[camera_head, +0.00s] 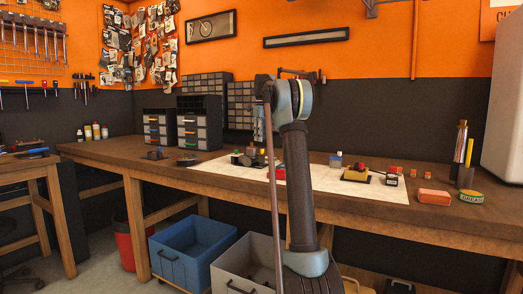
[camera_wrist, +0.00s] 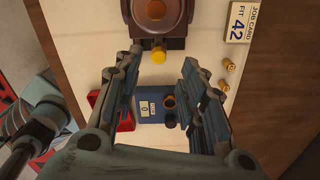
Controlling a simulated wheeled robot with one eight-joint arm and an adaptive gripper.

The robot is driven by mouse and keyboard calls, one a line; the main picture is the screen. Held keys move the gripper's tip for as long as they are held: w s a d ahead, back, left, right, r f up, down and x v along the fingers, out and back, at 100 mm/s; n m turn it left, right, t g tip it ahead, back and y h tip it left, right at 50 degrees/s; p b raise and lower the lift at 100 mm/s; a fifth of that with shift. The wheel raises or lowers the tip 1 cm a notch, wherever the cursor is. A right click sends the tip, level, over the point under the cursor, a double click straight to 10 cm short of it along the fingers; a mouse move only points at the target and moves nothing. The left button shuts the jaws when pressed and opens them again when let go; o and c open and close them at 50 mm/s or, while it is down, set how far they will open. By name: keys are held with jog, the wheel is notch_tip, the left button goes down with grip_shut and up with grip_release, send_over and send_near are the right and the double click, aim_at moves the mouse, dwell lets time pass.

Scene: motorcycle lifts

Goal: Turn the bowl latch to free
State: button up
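In the wrist view a brown body with a round amber bowl (camera_wrist: 157,10) stands at the top edge, partly cut off. A yellow knob (camera_wrist: 159,55) sticks out below it, toward me; I take it for the bowl latch, though its turned position cannot be told. My gripper (camera_wrist: 163,63) is open and empty, with one finger on each side of the knob's line. No contact between the fingers and the knob shows. In the head view my arm stands in front of the bench and hides part of the mat.
A blue block (camera_wrist: 147,108) with a "0" display lies between the fingers' lower parts, beside a red object (camera_wrist: 125,122). Brass pieces (camera_wrist: 229,65) and a job card marked 42 (camera_wrist: 242,23) lie at right. The workbench (camera_head: 340,208) carries a pale mat (camera_head: 220,166).

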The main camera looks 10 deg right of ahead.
jog(key=shift+f, duration=2.85)
grip_shut()
